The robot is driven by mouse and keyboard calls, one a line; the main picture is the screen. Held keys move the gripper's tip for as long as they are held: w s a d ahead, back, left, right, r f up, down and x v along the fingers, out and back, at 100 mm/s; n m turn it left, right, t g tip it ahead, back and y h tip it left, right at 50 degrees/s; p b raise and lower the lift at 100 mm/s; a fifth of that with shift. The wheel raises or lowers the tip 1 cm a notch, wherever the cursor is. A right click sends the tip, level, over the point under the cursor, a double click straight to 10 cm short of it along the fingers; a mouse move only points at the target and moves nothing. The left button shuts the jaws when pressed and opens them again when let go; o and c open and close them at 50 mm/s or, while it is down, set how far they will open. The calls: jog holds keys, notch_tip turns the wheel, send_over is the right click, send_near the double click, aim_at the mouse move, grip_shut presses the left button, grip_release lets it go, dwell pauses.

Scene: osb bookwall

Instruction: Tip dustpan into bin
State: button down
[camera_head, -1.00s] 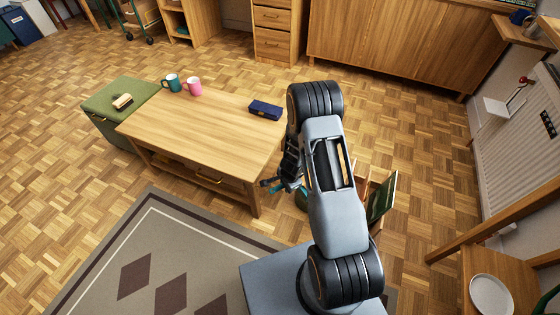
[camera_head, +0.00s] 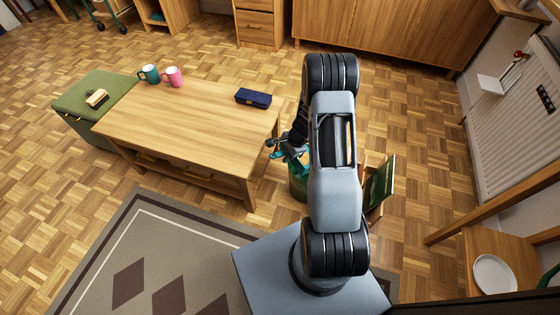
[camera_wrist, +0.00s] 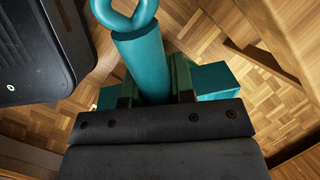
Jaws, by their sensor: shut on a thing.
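The teal dustpan shows in the wrist view as a thick handle (camera_wrist: 142,62) with a loop at its end, and part of its pan (camera_wrist: 213,80) beyond the jaws. My gripper (camera_wrist: 155,88) is shut on the handle. In the head view my gripper (camera_head: 291,143) is left of my forearm, with a bit of the teal dustpan (camera_head: 294,155) showing beside it. A greenish round bin (camera_head: 298,188) stands on the floor just below, partly hidden by my arm. Its inside and the pan's contents cannot be made out.
A wooden rack with a green item (camera_head: 380,187) stands right of my arm. A rug (camera_head: 160,250) lies in front.

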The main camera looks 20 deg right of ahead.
jog(key=d+y, duration=0.1)
jog(key=d+r+y, duration=0.1)
jog(key=d, duration=0.1)
jog(key=shift+w+d+r+y, duration=0.2)
jog(key=shift+w+r+y, duration=0.1)
jog(key=shift+y, duration=0.1)
jog(key=shift+w+d+r+g+y+b, duration=0.1)
jog(key=shift+d+r+y+b, duration=0.2)
jog(key=shift+d+y, duration=0.35)
jog(key=shift+w+d+r+g+y+b, duration=0.1)
jog(key=shift+d+r+y+b, duration=0.2)
jog(key=shift+d, duration=0.6)
jog(key=shift+w+d+r+g+y+b, duration=0.15)
jog(key=shift+d+r+y, duration=0.15)
jog(key=shift+d+y, duration=0.4)
jog(key=shift+d, duration=0.1)
